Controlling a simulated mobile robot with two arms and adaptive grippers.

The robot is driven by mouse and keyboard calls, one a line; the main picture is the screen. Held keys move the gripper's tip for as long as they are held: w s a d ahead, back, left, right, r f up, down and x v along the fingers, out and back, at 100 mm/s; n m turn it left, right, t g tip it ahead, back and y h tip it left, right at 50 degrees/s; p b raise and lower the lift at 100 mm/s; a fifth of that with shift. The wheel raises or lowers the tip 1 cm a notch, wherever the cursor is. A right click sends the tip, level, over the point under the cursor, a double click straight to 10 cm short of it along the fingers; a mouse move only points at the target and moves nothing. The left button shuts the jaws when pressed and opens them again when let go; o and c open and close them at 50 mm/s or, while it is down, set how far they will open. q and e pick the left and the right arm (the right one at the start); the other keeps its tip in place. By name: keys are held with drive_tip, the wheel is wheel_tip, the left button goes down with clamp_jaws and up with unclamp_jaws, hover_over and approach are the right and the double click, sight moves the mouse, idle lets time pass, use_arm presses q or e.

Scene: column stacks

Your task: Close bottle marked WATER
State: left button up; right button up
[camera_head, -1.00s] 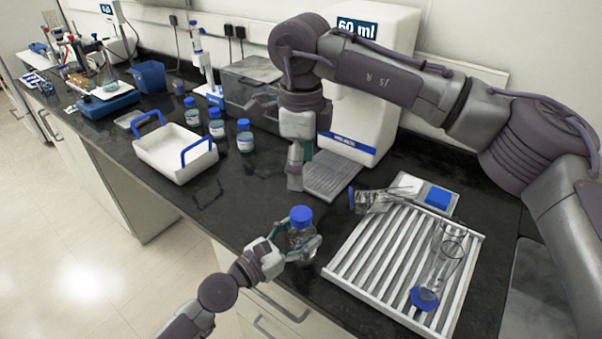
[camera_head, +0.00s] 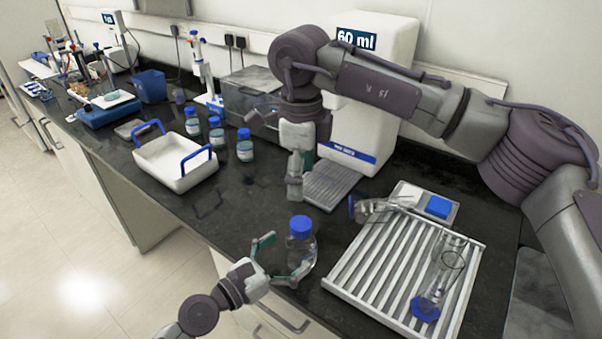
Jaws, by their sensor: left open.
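A clear bottle (camera_head: 300,251) with a blue cap (camera_head: 300,226) on its neck stands upright near the counter's front edge. I cannot read a label on it. My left gripper (camera_head: 278,258) is open, with its fingers apart beside the bottle at its left and front. My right gripper (camera_head: 295,178) hangs pointing down behind the bottle, in front of the dispenser. Its fingers show nearly edge-on, so I cannot tell whether they are open. Several blue-capped bottles (camera_head: 244,150) stand farther back, their labels too small to read.
A white tray with blue handles (camera_head: 178,179) stands to the left. A ribbed white rack (camera_head: 385,262) with glassware (camera_head: 440,275) lies to the right. A 60 ml dispenser (camera_head: 358,138) stands behind. The counter between tray and bottle is clear.

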use_arm(q)
drive_tip(key=v, duration=0.8)
drive_tip(key=shift+s+a, duration=0.15)
drive_tip(key=shift+s, duration=0.05)
